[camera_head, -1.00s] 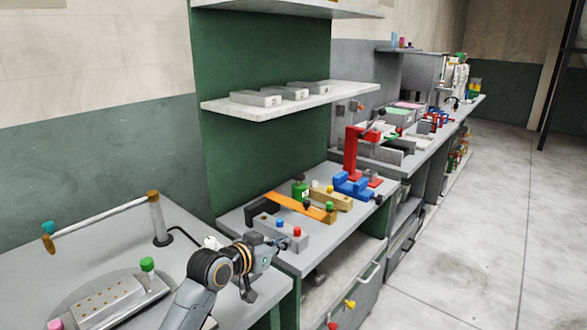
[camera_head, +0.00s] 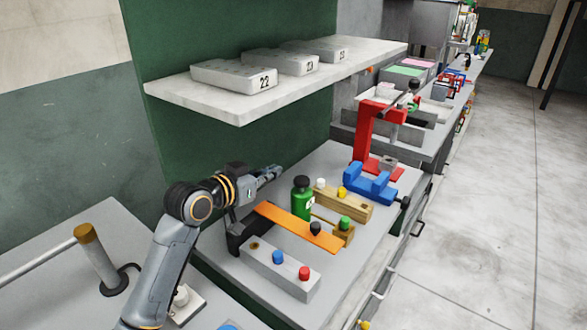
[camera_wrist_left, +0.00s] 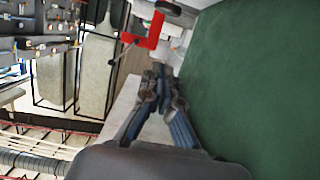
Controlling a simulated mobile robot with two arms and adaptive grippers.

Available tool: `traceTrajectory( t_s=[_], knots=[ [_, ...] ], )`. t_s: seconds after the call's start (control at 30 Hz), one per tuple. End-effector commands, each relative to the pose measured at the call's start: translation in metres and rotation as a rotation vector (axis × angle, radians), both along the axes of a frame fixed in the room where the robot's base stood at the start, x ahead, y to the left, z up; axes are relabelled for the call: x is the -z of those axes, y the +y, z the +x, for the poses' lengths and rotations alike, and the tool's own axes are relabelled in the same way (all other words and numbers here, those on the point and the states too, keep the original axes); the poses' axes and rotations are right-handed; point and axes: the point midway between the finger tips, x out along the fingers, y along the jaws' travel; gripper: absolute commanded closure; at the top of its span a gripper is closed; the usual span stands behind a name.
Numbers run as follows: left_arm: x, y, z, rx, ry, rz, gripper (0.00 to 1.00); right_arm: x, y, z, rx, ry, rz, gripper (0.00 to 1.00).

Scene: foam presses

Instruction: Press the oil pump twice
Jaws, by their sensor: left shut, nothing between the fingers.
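A small green bottle-like body with a dark cap (camera_head: 302,199), which looks like the oil pump, stands on the grey bench (camera_head: 318,163) behind an orange bar. My left gripper (camera_head: 276,171) is shut and empty. In the head view it shows just above and left of the dark cap, apart from it. Its fingers, held together, also show in the left wrist view (camera_wrist_left: 160,82), where I cannot make out the green bottle. My right gripper is not in view.
An orange bar with a black knob (camera_head: 290,224) and a grey block with blue and red buttons (camera_head: 268,262) lie in front. Wooden blocks (camera_head: 342,202), a blue vise (camera_head: 370,186) and a red press (camera_head: 364,135) stand to the right. A white shelf (camera_head: 225,105) overhangs behind.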

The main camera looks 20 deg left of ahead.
Motion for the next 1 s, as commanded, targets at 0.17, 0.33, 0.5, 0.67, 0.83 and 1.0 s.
traceTrajectory(
  t_s=[0.17,0.33,0.5,0.67,0.83,1.0],
  knots=[
    [0.000,0.000,0.000,0.000,0.000,-0.001,1.00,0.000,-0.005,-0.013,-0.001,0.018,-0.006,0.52],
    [0.001,-0.002,0.005,0.000,0.002,-0.001,1.00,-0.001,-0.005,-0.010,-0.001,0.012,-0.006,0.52],
    [0.005,-0.011,0.025,0.000,0.002,-0.003,1.00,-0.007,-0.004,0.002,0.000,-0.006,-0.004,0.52],
    [0.012,-0.022,0.052,0.000,0.003,-0.004,1.00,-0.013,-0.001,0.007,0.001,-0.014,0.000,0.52],
    [0.020,-0.033,0.078,0.000,0.002,-0.003,1.00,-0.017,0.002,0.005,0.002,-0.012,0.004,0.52],
    [0.039,-0.037,0.090,0.000,0.007,-0.001,1.00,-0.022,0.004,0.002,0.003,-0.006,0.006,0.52]
  ],
)
